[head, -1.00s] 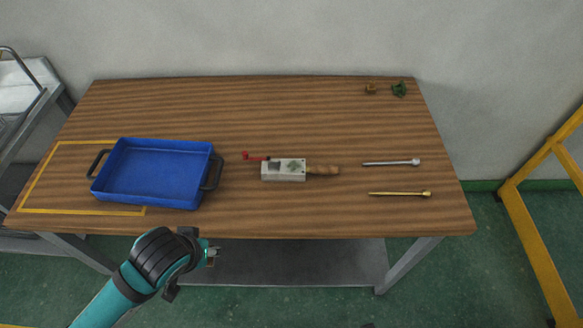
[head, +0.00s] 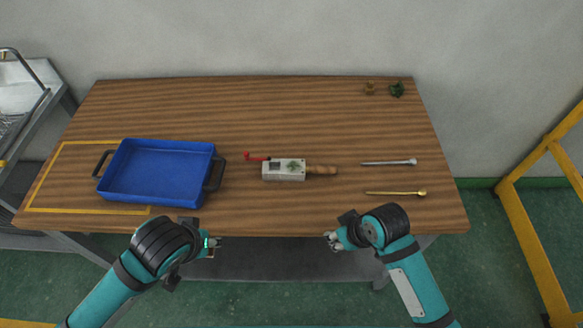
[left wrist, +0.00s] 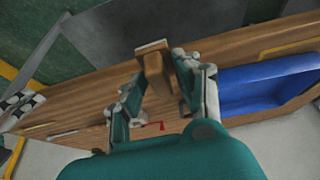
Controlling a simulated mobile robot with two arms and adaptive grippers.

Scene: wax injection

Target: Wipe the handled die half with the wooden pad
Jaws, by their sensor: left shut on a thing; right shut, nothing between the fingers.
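My left gripper (head: 213,246) is at the front table edge, left of and nearer than the die half. It is shut on the wooden pad, a small brown block seen in the left wrist view (left wrist: 154,70). My right gripper (head: 333,240) is shut and empty at the front edge, right of the die half.
A blue tray (head: 205,187) with dark handles stands on the left of the wooden table (head: 250,110). A silver rod (head: 388,162) and a brass rod (head: 395,193) lie to the right. A small brown item (head: 369,88) and a green item (head: 396,89) sit at the back right.

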